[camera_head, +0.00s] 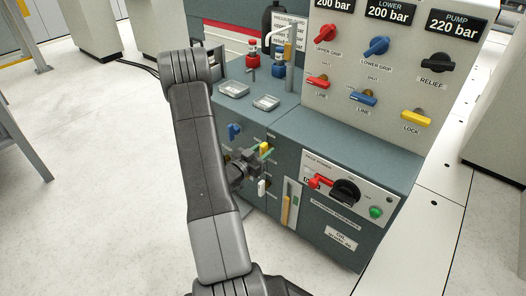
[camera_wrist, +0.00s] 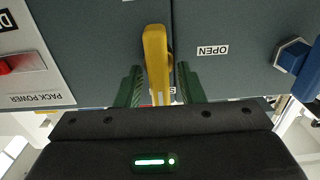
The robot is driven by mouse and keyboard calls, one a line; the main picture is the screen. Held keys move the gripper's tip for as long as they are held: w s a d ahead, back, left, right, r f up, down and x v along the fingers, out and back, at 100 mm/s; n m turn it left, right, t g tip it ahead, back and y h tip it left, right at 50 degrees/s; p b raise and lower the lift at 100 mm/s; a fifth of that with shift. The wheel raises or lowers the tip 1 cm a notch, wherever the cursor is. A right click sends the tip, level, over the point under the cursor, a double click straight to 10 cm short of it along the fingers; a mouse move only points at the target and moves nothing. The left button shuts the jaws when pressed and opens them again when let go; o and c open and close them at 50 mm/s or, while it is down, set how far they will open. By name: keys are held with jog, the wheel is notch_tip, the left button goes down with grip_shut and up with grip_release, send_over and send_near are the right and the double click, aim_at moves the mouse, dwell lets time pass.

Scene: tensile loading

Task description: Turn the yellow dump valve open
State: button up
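The yellow dump valve handle (camera_wrist: 155,62) points up and down in the wrist view, on the dark grey panel front. It also shows in the head view (camera_head: 265,147), partly hidden by my gripper. My gripper (camera_wrist: 160,84) has its green fingers on either side of the handle. An OPEN label (camera_wrist: 212,50) is to the right of the handle in the wrist view. Another label below the handle is mostly hidden.
A blue valve (camera_wrist: 292,55) is at the right in the wrist view, and also in the head view (camera_head: 234,130). The pack power panel (camera_head: 348,190) with a red lever is right of my gripper. Another yellow handle (camera_head: 416,117), marked LOCK, is on the upper panel. Open floor lies left.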

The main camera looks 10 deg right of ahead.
grip_shut()
jog(key=shift+n, duration=0.4)
jog(key=shift+w+a+n+p, duration=0.1)
jog(key=shift+n+p, duration=0.65)
jog(key=shift+n, duration=0.15)
jog(key=n+p, duration=0.1)
jog(key=n, duration=0.1)
jog(key=n+p, duration=0.1)
jog(key=n, duration=0.1)
jog(key=shift+w+a+n, duration=0.15)
jog(key=shift+n, duration=0.15)
jog(key=n+p, duration=0.1)
jog(key=n, duration=0.2)
jog(key=f+n+p, duration=0.1)
jog(key=n+p, duration=0.1)
jog(key=n, duration=0.2)
jog(key=n+p, duration=0.1)
jog(key=n, duration=0.2)
jog(key=shift+w+a+f+n, duration=0.15)
jog(key=shift+n, duration=0.25)
